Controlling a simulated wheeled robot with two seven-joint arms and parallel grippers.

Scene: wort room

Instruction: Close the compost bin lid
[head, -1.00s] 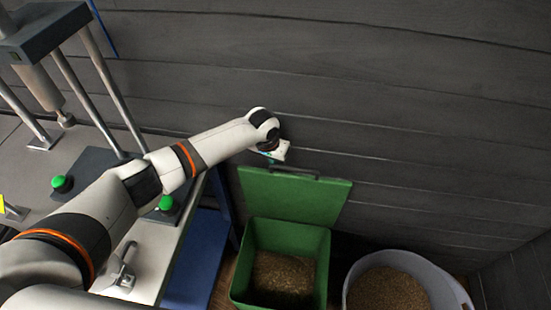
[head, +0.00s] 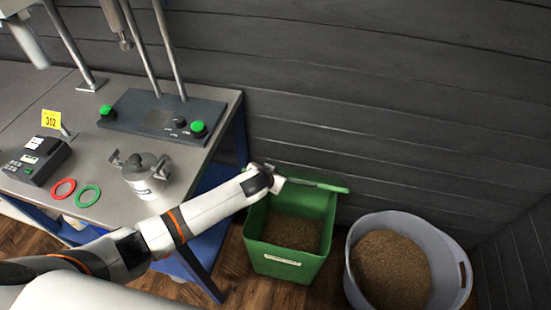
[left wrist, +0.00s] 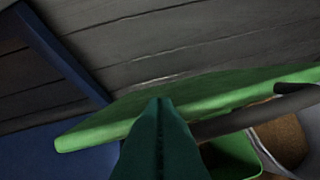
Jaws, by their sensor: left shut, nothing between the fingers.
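The green compost bin (head: 285,258) stands on the floor against the wall, with brown grain inside. Its green lid (head: 336,185) is raised at the back, tilted forward and seen nearly edge-on; the bin's mouth is still uncovered. In the left wrist view the lid (left wrist: 190,96) stretches across behind the fingers, with a dark handle bar (left wrist: 232,122) to their right. My left gripper (head: 279,183) is at the lid's left part, above the bin. Its dark green fingers (left wrist: 158,108) are shut and empty, overlapping the lid in view; I cannot tell if they touch. My right gripper is out of view.
A grey tub (head: 447,290) of grain stands right of the bin. A workbench (head: 100,150) with blue legs is close on the left, carrying a metal pot (head: 146,178) and a press base (head: 160,115). The plank wall is close behind.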

